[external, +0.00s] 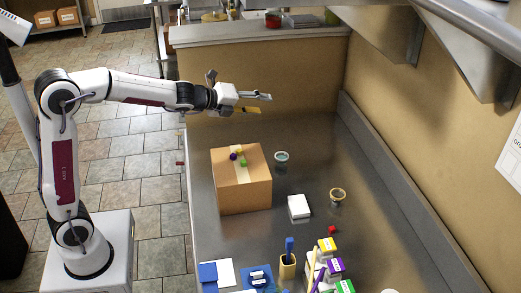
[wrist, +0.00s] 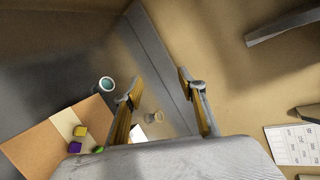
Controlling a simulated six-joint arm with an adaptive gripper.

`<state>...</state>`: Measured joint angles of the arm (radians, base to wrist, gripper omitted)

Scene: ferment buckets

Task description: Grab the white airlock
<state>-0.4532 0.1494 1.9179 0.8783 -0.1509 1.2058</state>
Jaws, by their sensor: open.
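I cannot make out a clear airlock in either view. A small white box-like object (external: 299,207) lies on the steel counter to the right of the cardboard box; I cannot tell if it is the airlock. In the wrist view a white patch (wrist: 137,133), partly hidden behind the left finger, seems to be the same object. My gripper (external: 263,103) is open and empty, high above the far part of the counter and beyond the cardboard box. Its two fingers also show spread apart in the wrist view (wrist: 158,86).
The closed cardboard box (external: 243,191) carries small purple, green and yellow cubes. A teal-lined cup (external: 282,157) and a yellow-rimmed cup (external: 338,194) stand nearby. A red cube (external: 332,230) and several coloured boxes crowd the near end. The far counter is bare.

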